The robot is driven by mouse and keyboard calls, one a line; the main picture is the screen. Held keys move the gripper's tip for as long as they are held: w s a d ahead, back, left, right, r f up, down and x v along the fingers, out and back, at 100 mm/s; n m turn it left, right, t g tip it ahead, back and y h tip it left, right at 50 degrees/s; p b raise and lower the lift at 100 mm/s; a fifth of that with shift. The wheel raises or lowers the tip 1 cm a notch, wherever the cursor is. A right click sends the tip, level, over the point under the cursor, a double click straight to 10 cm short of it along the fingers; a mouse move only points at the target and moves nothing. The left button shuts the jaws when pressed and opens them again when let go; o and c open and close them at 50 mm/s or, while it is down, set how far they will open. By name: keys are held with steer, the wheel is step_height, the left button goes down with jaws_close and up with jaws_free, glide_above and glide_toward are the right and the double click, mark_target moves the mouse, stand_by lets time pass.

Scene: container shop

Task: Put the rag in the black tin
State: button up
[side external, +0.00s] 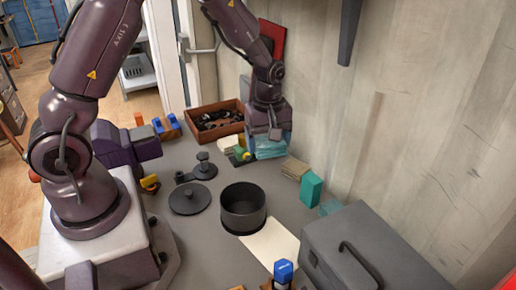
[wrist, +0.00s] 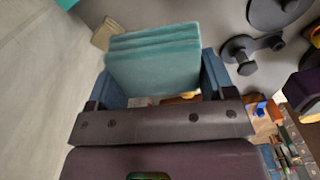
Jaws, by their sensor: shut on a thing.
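The rag is a folded teal cloth in several layers (wrist: 153,62), between the blue fingers of my gripper (wrist: 157,80) in the wrist view. In the side external view my gripper (side external: 268,137) is at the back by the wall, shut on the rag (side external: 270,151). I cannot tell whether the rag still touches the bench. The black tin (side external: 243,220) is a round, open-topped pot standing upright at the middle of the bench, in front of my gripper. Its floor is dark and looks empty.
A wooden crate of dark parts (side external: 203,130) stands left of my gripper. Black lids (side external: 190,199) lie left of the tin. A teal box (side external: 311,187) and beige block (side external: 295,169) stand right. A grey toolbox (side external: 375,245) fills the front right. A pale sheet (side external: 270,246) lies beside the tin.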

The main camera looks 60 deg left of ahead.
mark_target(260, 145)
steer(key=s+d+r+m, duration=0.2)
steer(key=s+d, duration=0.1)
steer(key=s+d+r+m, duration=0.1)
steer(key=shift+s+d, duration=0.15)
steer(key=shift+d, duration=0.05)
steer(key=s+m, duration=0.3)
steer(key=s, duration=0.2)
steer(key=shift+m, duration=0.3)
steer(key=shift+w+d+f, duration=0.1)
steer(key=shift+d+f, duration=0.05)
steer(key=shift+f, duration=1.3)
steer(key=shift+w+d+f, duration=0.1)
steer(key=shift+d+f, duration=0.05)
steer(key=shift+f, duration=1.35)
steer(key=shift+w+d+f, duration=0.1)
steer(key=shift+d+f, duration=0.05)
steer(key=shift+f, duration=1.3)
steer(key=o, duration=0.9)
steer(key=shift+o, duration=0.2)
